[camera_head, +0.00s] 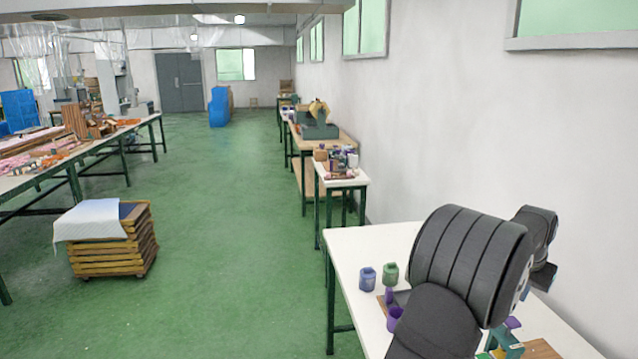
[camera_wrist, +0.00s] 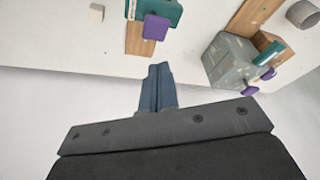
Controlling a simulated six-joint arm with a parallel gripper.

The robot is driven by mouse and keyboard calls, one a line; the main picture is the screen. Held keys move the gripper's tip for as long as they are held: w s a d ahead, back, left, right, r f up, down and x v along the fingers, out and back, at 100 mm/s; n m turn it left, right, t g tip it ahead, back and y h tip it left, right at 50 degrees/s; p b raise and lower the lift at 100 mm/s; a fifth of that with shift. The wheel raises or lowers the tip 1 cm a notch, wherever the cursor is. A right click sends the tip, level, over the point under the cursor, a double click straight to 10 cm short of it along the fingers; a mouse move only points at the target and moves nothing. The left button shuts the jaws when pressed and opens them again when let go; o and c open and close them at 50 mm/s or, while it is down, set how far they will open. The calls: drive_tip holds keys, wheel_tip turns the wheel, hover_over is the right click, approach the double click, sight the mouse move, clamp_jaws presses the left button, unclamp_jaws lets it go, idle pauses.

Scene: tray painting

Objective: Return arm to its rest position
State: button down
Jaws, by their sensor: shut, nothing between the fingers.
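My gripper (camera_wrist: 159,70) shows in the wrist view with its two blue-grey fingers pressed together and nothing between them. It is apart from the objects around it. In the head view my dark arm is folded over the white table (camera_head: 350,240) at the lower right and hides much of its top.
The wrist view shows a teal block (camera_wrist: 160,12), a purple piece (camera_wrist: 155,27), a grey box (camera_wrist: 232,62) and a grey cylinder (camera_wrist: 302,14). In the head view, a blue cup (camera_head: 367,279), a green cup (camera_head: 391,273) and a purple cup (camera_head: 394,319) stand left of my arm.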

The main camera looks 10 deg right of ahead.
sight(513, 319)
drive_tip(key=shift+f, duration=3.35)
drive_tip(key=c, duration=0.8)
unclamp_jaws()
drive_tip(key=shift+a, duration=0.1)
drive_tip(key=o, duration=0.8)
drive_tip(key=a+n, duration=0.1)
drive_tip(key=a+r+n, duration=0.1)
drive_tip(key=a, duration=0.1)
drive_tip(key=a+n, duration=0.2)
drive_tip(key=shift+s+a+r, duration=0.25)
drive_tip(key=shift+r, duration=0.05)
drive_tip(key=s+a+n+h, duration=0.1)
drive_tip(key=s+a+n, duration=0.2)
drive_tip(key=a+n, duration=0.6)
drive_tip(key=a+x, duration=0.1)
drive_tip(key=x, duration=0.7)
drive_tip(key=shift+w+f+m+t, duration=0.3)
drive_tip(key=shift+w+f, duration=0.2)
